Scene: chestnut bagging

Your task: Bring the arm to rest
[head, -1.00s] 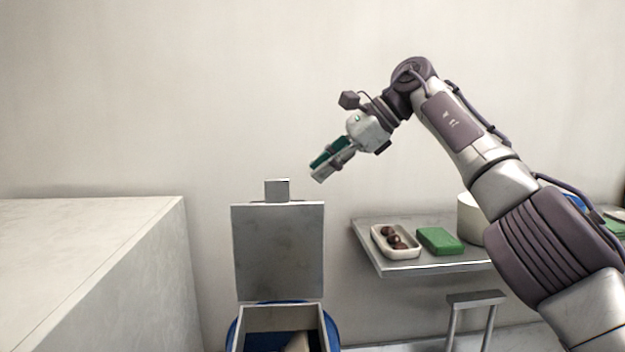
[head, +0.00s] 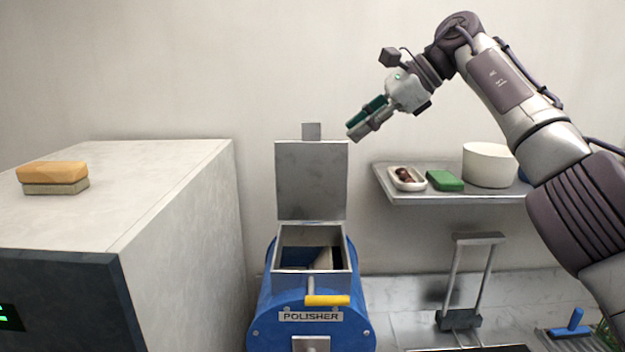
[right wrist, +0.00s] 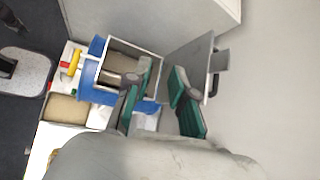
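My right arm comes in from the right in the head view and is raised and bent. Its gripper (head: 353,129) hangs in the air in front of the wall, at the upper right of the polisher's raised lid (head: 311,180). In the right wrist view the two teal-padded fingers (right wrist: 160,92) stand apart with nothing between them. The blue polisher (head: 312,300) is below the gripper, its hopper open with something light brown inside. My left gripper is not in view.
A wall shelf (head: 460,199) holds a white dish (head: 421,185) of chestnuts, a green block (head: 444,180) and a white round tub (head: 489,165). A pale cabinet (head: 180,220) at left bears an orange-topped block (head: 52,177). A metal handle frame (head: 480,240) stands below the shelf.

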